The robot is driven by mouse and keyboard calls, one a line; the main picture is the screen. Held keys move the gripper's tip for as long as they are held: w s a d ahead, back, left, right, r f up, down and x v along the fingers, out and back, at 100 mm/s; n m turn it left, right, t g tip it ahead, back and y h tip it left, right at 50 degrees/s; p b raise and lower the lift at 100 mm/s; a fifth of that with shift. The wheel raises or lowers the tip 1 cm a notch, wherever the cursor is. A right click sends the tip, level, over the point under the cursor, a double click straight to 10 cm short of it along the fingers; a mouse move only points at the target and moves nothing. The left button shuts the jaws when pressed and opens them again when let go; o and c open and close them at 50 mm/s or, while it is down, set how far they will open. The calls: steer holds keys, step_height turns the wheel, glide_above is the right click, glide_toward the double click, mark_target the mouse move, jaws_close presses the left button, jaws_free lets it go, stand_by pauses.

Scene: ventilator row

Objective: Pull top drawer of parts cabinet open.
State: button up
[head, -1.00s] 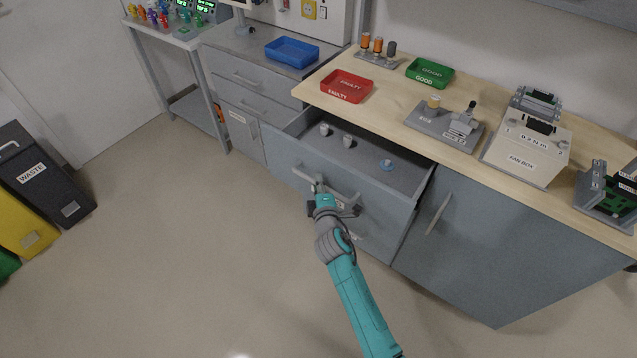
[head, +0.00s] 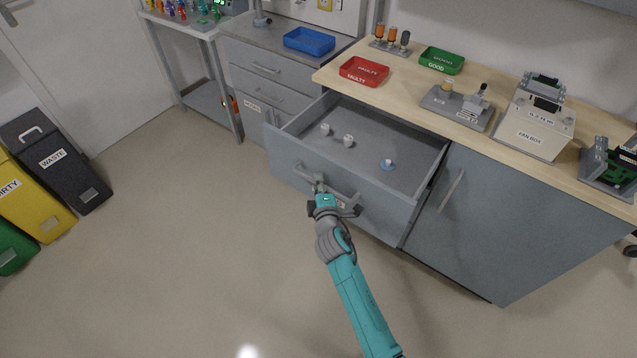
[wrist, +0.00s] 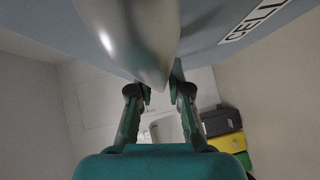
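The top drawer (head: 385,212) of the grey parts cabinet stands well open in the head view, its inside showing. Its bar handle (head: 301,171) runs across the drawer front, and fills the top of the wrist view as a smooth grey bar (wrist: 138,35). My gripper (head: 320,190) is at the middle of this handle. In the wrist view its two fingers (wrist: 160,88) reach up to the bar, one on each side, and look closed on it; the exact contact is partly hidden. Inside the drawer lie two small white pieces (head: 348,141) and a blue piece (head: 388,165).
A cabinet door (head: 480,220) is right of the drawer. Waste bins (head: 60,165) stand far left. The floor in front is clear.

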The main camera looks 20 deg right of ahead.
steer(key=shift+o, duration=1)
steer(key=shift+s, duration=0.15)
steer(key=s+a+r, duration=0.1)
steer(key=s, duration=1)
steer(key=shift+s+a+r, duration=0.25)
steer(key=shift+a+r, duration=0.1)
